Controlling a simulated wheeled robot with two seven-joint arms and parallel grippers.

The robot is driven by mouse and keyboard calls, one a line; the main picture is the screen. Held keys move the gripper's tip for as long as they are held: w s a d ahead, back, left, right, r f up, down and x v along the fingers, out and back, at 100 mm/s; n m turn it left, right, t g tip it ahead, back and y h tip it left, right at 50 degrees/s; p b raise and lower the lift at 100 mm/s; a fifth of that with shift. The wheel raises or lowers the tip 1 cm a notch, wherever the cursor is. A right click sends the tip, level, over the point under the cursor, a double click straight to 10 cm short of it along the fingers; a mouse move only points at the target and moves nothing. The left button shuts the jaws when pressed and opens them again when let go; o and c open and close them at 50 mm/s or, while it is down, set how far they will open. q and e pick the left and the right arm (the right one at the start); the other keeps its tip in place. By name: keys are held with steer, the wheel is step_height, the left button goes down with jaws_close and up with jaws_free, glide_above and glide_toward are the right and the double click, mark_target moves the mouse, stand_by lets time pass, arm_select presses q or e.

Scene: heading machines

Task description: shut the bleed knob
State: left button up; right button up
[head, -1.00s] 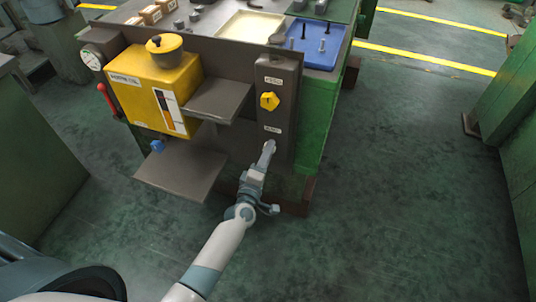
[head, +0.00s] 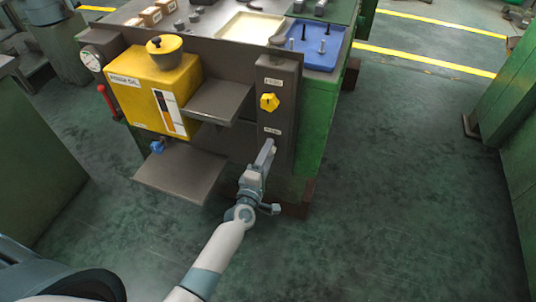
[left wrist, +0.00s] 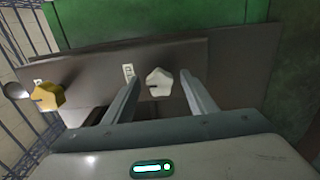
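The panel has two knobs. A yellow knob (head: 269,102) sits high on it and also shows at the left of the left wrist view (left wrist: 47,96). A white knob (left wrist: 158,82) sits beside a small label in the left wrist view. In the head view a label (head: 272,131), too small to read surely, is just above my left gripper (head: 267,150). The left gripper is open. Its two fingers point at the panel, one on each side of the white knob, with gaps visible on both sides. In the head view the gripper mostly hides this knob. My right gripper is not in view.
A yellow oil tank (head: 152,90) with a blue valve (head: 157,147) is left of the panel. Two grey shelves, the upper (head: 220,100) and the lower (head: 180,172), jut out left of my gripper. The floor to the right is clear.

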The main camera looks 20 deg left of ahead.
arm_select(q)
steer(key=s+b, duration=0.1)
steer(key=s, duration=1.6)
steer(key=shift+s+a+b, duration=0.2)
steer(key=shift+a+b, duration=0.1)
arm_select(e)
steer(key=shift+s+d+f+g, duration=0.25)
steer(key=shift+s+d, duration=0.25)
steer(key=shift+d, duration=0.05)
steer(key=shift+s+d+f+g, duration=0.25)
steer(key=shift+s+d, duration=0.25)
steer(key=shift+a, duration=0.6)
